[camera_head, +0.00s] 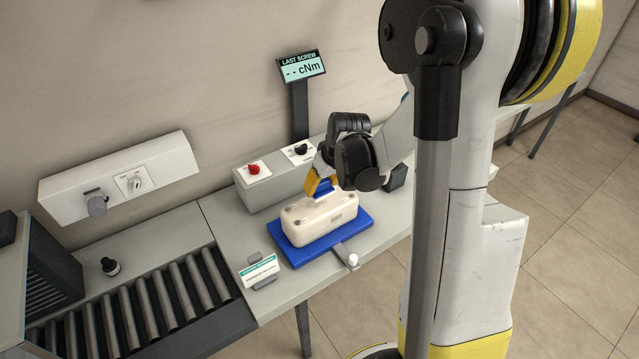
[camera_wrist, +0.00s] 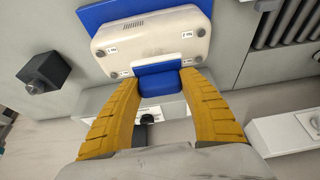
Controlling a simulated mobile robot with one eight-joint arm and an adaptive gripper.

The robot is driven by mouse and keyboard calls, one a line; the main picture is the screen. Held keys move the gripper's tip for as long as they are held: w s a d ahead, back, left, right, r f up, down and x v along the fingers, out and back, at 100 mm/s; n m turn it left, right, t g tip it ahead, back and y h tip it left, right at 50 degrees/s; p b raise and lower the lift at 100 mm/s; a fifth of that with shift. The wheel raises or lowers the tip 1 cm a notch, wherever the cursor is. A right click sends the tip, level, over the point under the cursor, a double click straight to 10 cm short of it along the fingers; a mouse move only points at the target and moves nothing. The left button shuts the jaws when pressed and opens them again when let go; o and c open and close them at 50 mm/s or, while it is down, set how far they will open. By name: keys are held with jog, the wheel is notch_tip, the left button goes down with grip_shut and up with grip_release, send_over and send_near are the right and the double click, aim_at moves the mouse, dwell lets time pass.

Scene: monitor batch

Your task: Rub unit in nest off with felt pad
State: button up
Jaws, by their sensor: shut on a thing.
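The unit, a cream-white box (camera_head: 320,218) with dark corner spots, sits in the blue nest (camera_head: 297,257) on the bench. In the wrist view the unit (camera_wrist: 150,42) shows small labels at its corners, with the blue nest (camera_wrist: 100,14) behind it. My gripper (camera_head: 322,187) is over the unit's back edge. Its yellow fingers are shut on a blue block, the felt pad (camera_wrist: 160,84), which also shows in the head view (camera_head: 323,189). The pad is at the unit's edge; I cannot tell whether it touches.
A grey control box (camera_head: 270,190) with a red knob (camera_head: 254,169) and a black knob stands behind the nest. A lever (camera_head: 346,256) with a white tip juts from the nest's front. A label holder (camera_head: 259,271) and roller conveyor (camera_head: 150,310) lie left. A screw display (camera_head: 302,66) stands behind.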

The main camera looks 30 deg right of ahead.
aim_at(317, 206)
jog(key=shift+w+a+f+b, duration=0.15)
jog(key=shift+f+b, duration=0.25)
jog(key=shift+f, duration=0.25)
jog(key=shift+f+b, duration=1.55)
jog(key=shift+f, duration=0.7)
jog(key=shift+f+b, duration=0.65)
jog(key=shift+b, duration=0.05)
jog(key=shift+w+r, duration=0.1)
jog(key=shift+w, duration=1.9)
jog(key=shift+s+b, duration=0.5)
jog(key=shift+s, duration=1.6)
